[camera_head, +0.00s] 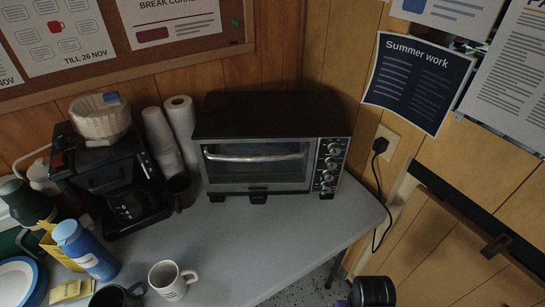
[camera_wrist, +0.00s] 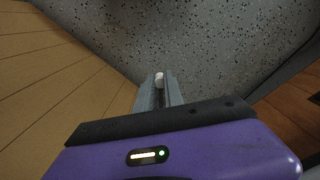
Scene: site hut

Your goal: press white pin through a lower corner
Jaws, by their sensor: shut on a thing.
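In the wrist view my gripper (camera_wrist: 159,90) is shut on a small white pin (camera_wrist: 159,76), held at the fingertips, with speckled floor behind it. A dark blue "Summer work" sheet (camera_head: 410,85) hangs tilted on the wood-panelled wall at the right of the head view. Its lower corners are in view, and I see no pin in either. The pin and my fingertips do not show in the head view, and the sheet is not in the wrist view.
A toaster oven (camera_head: 265,150) stands on the grey counter (camera_head: 235,250), left of the sheet. A black plug sits in a wall outlet (camera_head: 388,140) below the sheet, its cord hanging down. Other papers (camera_head: 510,75) overlap nearby. A coffee maker (camera_head: 110,175) and a white mug (camera_head: 172,280) are farther left.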

